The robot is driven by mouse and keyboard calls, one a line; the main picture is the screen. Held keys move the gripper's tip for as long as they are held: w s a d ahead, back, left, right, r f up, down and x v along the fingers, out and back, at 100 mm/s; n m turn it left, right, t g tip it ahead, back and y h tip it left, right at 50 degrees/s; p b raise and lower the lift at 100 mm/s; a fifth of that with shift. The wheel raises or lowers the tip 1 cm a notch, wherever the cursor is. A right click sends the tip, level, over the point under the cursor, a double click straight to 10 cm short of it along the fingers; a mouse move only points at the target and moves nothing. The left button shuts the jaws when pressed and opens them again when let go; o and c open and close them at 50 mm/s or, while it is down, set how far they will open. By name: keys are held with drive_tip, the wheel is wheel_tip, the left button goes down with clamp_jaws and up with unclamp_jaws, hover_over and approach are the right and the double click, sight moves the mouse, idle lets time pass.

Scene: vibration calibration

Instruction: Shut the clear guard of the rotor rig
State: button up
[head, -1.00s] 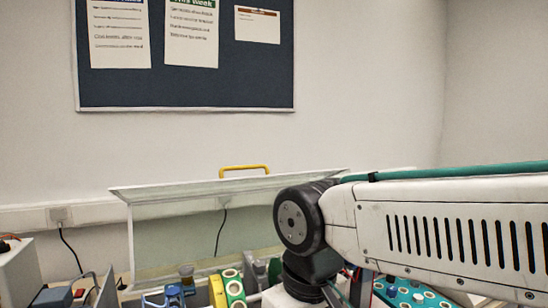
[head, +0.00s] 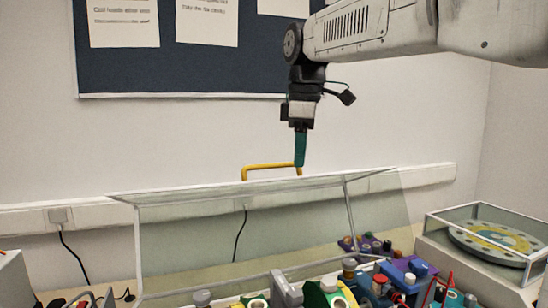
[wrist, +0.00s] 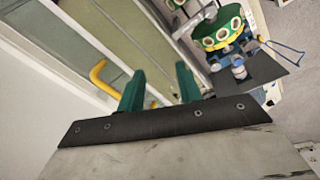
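The clear guard (head: 200,230) of the rotor rig stands raised, with its pale-framed panel tilted up. Its yellow handle (head: 270,166) is on the top edge. Under it are rig parts, including a green and yellow block (head: 255,301). My gripper (head: 299,164) hangs pointing down at the right end of the handle. In the wrist view my gripper (wrist: 158,90) has its two green fingers apart. The handle (wrist: 97,72) shows left of the fingers, and a bit of yellow shows between them. I cannot tell whether they touch it.
A clear-covered box with a round disc (head: 495,240) stands at the right. Coloured small parts (head: 365,243) lie behind the rig on the bench. A wall trunking (head: 90,213) and a board (head: 180,60) are behind. The air left of my arm is free.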

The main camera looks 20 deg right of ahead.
drive_tip(key=w+a+r+n, duration=0.1)
drive_tip(key=w+r+n, duration=0.15)
drive_tip(key=w, duration=0.35)
drive_tip(key=w+r+n, duration=0.1)
drive_tip(key=w+n, duration=0.2)
drive_tip(key=w, duration=0.2)
drive_tip(key=f, duration=0.2)
drive_tip(key=w+f, duration=0.1)
drive_tip(key=f, duration=0.4)
drive_tip(key=shift+w+a+f, duration=0.1)
drive_tip(key=shift+w+a, duration=0.05)
drive_tip(key=shift+w, duration=0.2)
clamp_jaws()
